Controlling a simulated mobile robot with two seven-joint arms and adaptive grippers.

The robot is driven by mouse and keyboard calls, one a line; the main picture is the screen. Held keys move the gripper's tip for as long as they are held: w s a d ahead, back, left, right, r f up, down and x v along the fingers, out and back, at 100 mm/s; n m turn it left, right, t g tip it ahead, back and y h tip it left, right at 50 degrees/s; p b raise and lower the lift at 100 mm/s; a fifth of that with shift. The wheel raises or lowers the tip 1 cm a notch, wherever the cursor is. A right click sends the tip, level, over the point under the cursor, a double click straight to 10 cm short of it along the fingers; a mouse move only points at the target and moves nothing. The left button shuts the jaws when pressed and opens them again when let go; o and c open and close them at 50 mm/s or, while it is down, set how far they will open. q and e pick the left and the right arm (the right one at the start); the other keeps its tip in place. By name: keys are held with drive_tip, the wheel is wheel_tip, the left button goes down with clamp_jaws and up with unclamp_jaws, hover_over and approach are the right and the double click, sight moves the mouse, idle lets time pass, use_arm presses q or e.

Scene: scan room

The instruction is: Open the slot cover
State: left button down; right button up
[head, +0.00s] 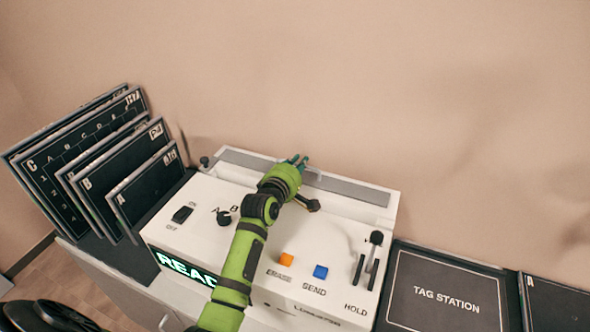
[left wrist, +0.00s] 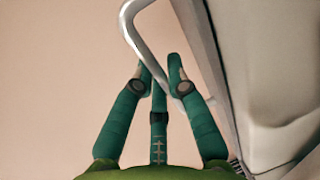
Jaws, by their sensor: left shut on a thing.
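The white console (head: 190,215) stands against the wall. A long grey strip (head: 350,189) that looks like the slot cover runs along its back edge; I cannot tell if it is raised at all. My left gripper (head: 300,161) reaches over the console to the middle of this strip. In the left wrist view, its teal fingers (left wrist: 160,78) are shut on a pale bent bar handle (left wrist: 143,38) beside a white body (left wrist: 275,65). My green arm and hand hide part of the strip and console. My right gripper is not in view.
The console top has a black switch (head: 182,214), an orange button (head: 286,259), a blue button (head: 320,271) and a lever (head: 376,238). Dark lettered panels (head: 105,165) stand at the left. A tag station mat (head: 445,294) lies at the right. The wall is close behind.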

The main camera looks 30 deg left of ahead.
use_arm(q)
drive_tip(key=shift+s, duration=0.1)
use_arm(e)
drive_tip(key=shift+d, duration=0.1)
use_arm(q)
drive_tip(key=c, duration=1.5)
unclamp_jaws()
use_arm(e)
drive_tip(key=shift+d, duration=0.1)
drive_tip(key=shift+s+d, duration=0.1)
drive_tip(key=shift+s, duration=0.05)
use_arm(q)
drive_tip(key=s, duration=0.4)
drive_tip(key=s+r, duration=0.1)
drive_tip(key=s, duration=0.2)
drive_tip(key=s+r, duration=0.1)
drive_tip(key=s, duration=0.3)
drive_tip(key=shift+s+d+r, duration=0.15)
drive_tip(key=shift+s+d, duration=0.15)
drive_tip(key=shift+s, duration=0.1)
